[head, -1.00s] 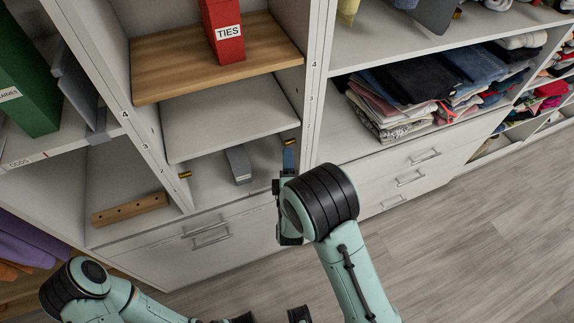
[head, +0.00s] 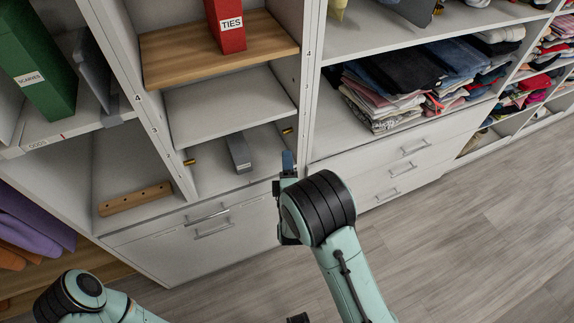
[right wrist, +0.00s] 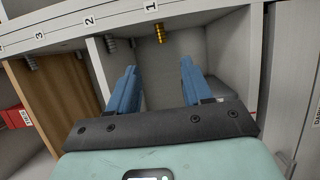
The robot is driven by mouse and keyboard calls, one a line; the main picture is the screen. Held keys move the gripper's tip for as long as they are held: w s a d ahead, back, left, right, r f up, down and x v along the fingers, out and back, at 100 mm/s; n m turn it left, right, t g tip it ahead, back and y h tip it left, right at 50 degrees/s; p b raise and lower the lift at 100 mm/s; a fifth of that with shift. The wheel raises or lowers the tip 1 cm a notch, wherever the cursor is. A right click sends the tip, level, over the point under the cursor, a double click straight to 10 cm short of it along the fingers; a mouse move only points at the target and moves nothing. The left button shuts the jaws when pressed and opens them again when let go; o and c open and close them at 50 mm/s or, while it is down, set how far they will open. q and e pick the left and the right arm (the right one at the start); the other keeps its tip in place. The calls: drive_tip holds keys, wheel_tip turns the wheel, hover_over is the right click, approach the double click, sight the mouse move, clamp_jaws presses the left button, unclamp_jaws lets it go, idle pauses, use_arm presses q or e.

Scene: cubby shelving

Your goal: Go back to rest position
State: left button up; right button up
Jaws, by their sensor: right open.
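My right gripper (head: 287,162) is at the front of the low cubby, below the grey shelf board. In the right wrist view its two blue fingers (right wrist: 160,80) are spread apart with nothing between them. They point toward the inside of a pale cubby. My left arm (head: 85,295) is low at the left edge of the head view. Its gripper is out of the picture.
A grey block (head: 238,152) lies in the low cubby beside my right gripper. The grey shelf board (head: 232,108) and a wooden shelf (head: 222,52) with a red TIES binder (head: 227,25) are above. Drawers (head: 405,160) stand right. Floor (head: 480,230) is clear at right.

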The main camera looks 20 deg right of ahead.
idle(0.4)
drive_tip(key=s+f+m+g+y+p, duration=0.15)
drive_tip(key=s+f+m+g, duration=0.35)
drive_tip(key=s+f, duration=0.5)
drive_tip(key=s+f+m+g+y, duration=0.3)
drive_tip(key=s+f+m+g, duration=0.15)
drive_tip(key=f, duration=0.85)
use_arm(q)
drive_tip(key=r, duration=0.1)
drive_tip(key=w+r+p, duration=0.1)
drive_tip(key=r, duration=0.1)
drive_tip(key=shift+w+r+p, duration=0.3)
use_arm(e)
drive_tip(key=s+a+f+m+g+y, duration=0.2)
drive_tip(key=s+a+m+g, duration=0.1)
drive_tip(key=s, duration=0.7)
drive_tip(key=s+a+f+m+g+y, duration=0.1)
drive_tip(key=s+a+m+g+y, duration=0.2)
drive_tip(key=s, duration=0.7)
drive_tip(key=a+m+g, duration=0.1)
drive_tip(key=m+g, duration=0.1)
drive_tip(key=m, duration=0.1)
drive_tip(key=shift+s+f, duration=0.35)
